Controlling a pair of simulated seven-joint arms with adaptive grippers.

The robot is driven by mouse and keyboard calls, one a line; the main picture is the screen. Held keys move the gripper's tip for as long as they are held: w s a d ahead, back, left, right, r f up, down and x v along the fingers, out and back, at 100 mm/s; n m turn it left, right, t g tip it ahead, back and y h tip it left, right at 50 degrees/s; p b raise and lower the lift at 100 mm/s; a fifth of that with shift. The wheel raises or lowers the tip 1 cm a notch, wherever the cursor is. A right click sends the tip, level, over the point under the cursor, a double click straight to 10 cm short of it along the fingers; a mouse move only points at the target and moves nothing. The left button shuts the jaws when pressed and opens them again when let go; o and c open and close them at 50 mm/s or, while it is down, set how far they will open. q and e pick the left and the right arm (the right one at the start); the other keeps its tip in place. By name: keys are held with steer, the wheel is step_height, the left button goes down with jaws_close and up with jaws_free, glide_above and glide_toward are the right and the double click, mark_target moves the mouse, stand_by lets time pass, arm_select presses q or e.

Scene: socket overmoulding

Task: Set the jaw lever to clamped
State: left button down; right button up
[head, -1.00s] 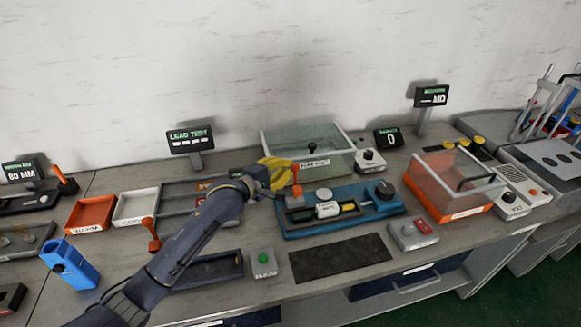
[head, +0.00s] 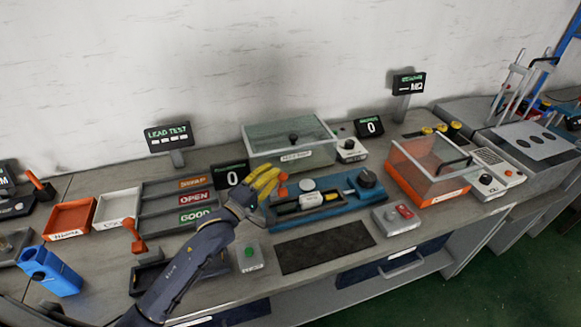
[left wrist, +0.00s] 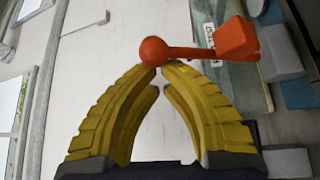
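The jaw lever (head: 283,177) is orange, with a round ball end, at the left end of the blue fixture (head: 325,213). In the left wrist view its ball (left wrist: 155,51) is at my fingertips, and its orange arm runs right to a block-shaped end. My left gripper (head: 274,178) has yellow fingers whose tips come almost together at the ball, with nothing seen held between them. The gripper is beside the lever, on its left in the head view. Whether the tips touch the ball cannot be told. My right gripper is not in view.
A clear-lidded bin (head: 290,145) stands behind the fixture, an orange clear-covered box (head: 430,170) to its right. Left are labelled trays (head: 180,200) and another orange lever (head: 134,236). A dark mat (head: 325,247) and a green-button box (head: 250,255) lie in front.

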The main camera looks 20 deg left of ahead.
arm_select(q)
steer(key=shift+s+d+f+m+t+h, duration=0.35)
steer(key=shift+s+d+f+m, duration=0.1)
steer(key=shift+s+m, duration=0.25)
steer(key=shift+s+d+f+m+t+h, duration=0.25)
steer(key=shift+s+d+f+m+h, duration=0.2)
steer(key=shift+s+m, duration=0.25)
steer(key=shift+s+d+f+m+t+h, duration=0.3)
steer(key=shift+s+d+f+m, duration=0.15)
steer(key=shift+s+m, duration=0.25)
steer(key=shift+f, duration=0.1)
steer(key=s+a, duration=0.5)
steer(key=s, duration=0.7)
steer(key=shift+a+f, duration=0.15)
steer(key=shift+a, duration=0.05)
